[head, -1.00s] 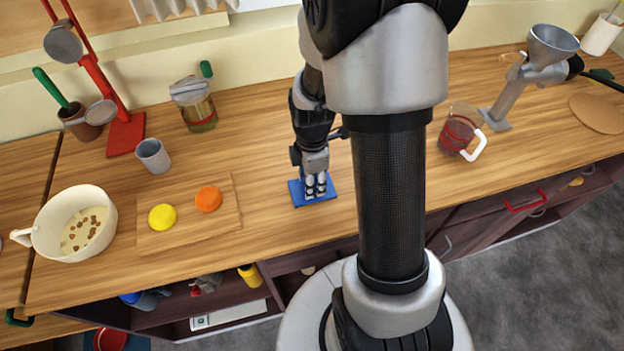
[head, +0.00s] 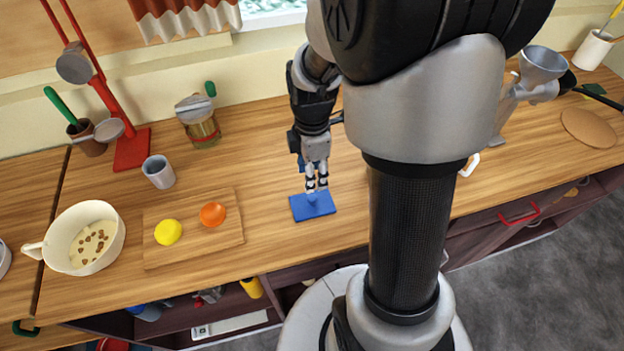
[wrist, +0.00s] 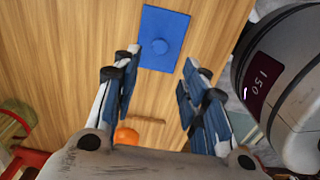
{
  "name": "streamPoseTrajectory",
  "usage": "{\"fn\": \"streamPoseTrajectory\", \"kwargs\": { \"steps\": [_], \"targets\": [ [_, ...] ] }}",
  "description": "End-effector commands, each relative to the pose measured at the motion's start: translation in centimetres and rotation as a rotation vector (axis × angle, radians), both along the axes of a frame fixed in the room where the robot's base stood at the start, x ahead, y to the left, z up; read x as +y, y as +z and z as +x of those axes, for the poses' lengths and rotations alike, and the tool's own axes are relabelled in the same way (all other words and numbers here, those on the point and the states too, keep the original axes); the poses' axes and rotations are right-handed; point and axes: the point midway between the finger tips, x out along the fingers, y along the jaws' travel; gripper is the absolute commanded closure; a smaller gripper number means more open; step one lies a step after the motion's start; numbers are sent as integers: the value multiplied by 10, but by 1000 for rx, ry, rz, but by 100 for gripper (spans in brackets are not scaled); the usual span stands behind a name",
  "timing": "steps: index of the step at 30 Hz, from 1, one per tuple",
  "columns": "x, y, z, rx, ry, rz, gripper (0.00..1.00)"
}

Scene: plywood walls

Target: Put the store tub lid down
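The store tub lid is a blue square plate (head: 313,206) with a small round knob. It lies flat on the wooden worktop near the front edge, right of the cutting board. In the wrist view the lid (wrist: 176,22) lies beyond my fingertips, its knob facing me. My gripper (head: 317,187) is just above and behind the lid in the head view. In the wrist view my gripper (wrist: 160,70) has its two fingers apart, with nothing between them, clear of the lid. The store tub cannot be made out for certain.
A cutting board (head: 190,252) holds a yellow piece (head: 168,232) and an orange piece (head: 212,214). A grey cup (head: 158,172), a lidded jar (head: 201,128) and a white bowl (head: 62,248) stand left. A grinder (head: 525,80) stands right. My arm hides part of the worktop.

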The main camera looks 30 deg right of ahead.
Motion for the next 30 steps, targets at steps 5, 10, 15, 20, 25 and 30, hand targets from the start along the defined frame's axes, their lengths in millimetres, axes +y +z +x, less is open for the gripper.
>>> {"fn": "streamPoseTrajectory", "kwargs": {
  "steps": [5,10,15,20,25,30],
  "targets": [
    [1,18,0,-4,-8,-1,60],
    [18,54,-9,-61,-157,-12,60],
    [52,112,-40,-175,-491,9,60],
    [81,150,-80,-273,-825,84,60],
    [99,169,-116,-335,-1104,187,60],
    [106,173,-134,-352,-1247,248,60]
  ]
}}
